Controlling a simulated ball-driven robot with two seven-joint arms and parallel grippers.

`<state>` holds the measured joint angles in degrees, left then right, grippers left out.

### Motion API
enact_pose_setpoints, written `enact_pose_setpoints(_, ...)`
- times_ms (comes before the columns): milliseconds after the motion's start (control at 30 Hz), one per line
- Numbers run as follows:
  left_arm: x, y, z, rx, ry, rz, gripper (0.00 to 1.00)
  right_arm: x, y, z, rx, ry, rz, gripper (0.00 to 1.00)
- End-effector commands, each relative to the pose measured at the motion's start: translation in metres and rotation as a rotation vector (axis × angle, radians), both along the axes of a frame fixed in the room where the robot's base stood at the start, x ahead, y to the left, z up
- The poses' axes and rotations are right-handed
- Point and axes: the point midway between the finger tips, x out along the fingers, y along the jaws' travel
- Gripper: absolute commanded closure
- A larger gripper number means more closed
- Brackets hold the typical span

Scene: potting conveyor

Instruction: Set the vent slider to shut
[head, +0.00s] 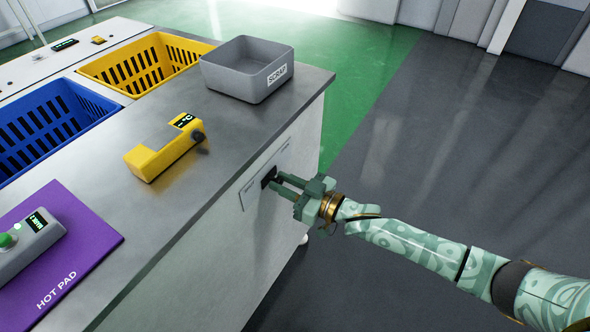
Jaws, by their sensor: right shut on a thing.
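The vent slider (268,176) is a small dark knob on a pale plate (248,194) set in the side panel of the bench, below the worktop edge. My right gripper (283,184) reaches it from the right, with its green fingers shut on the dark knob. The fingers partly hide the knob and the plate's middle. The plate's markings are too small to read. My left gripper is not in view.
On the worktop (215,125) are a grey scrap bin (225,77), a yellow handheld device (155,158), a purple hot pad (85,245) and a grey unit with a green button (30,250). Blue (75,100) and yellow (95,68) crates sit behind. The floor at right is clear.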

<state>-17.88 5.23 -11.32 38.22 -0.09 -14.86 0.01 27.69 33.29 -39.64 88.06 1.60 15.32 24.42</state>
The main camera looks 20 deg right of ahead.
Motion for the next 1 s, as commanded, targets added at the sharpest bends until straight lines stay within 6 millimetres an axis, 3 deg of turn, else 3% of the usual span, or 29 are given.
enact_pose_setpoints(33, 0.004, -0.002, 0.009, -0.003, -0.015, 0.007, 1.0, -0.008, 0.009, 0.008, 0.001, 0.0, 0.0, 1.0)
enact_pose_setpoints(200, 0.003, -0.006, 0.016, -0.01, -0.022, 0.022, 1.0, -0.021, 0.025, 0.003, -0.002, 0.001, -0.001, 1.0)
enact_pose_setpoints(500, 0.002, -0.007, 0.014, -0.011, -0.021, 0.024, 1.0, -0.023, 0.028, -0.002, -0.001, 0.003, 0.002, 1.0)
enact_pose_setpoints(533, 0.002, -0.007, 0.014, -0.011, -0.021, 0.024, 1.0, -0.023, 0.028, -0.002, -0.002, 0.004, 0.002, 0.72)
enact_pose_setpoints(600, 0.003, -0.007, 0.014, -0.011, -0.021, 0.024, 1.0, -0.023, 0.028, -0.002, -0.001, 0.003, 0.002, 0.56)
enact_pose_setpoints(1000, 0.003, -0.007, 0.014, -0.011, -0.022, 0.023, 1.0, -0.022, 0.027, 0.0, -0.002, 0.001, 0.0, 0.56)
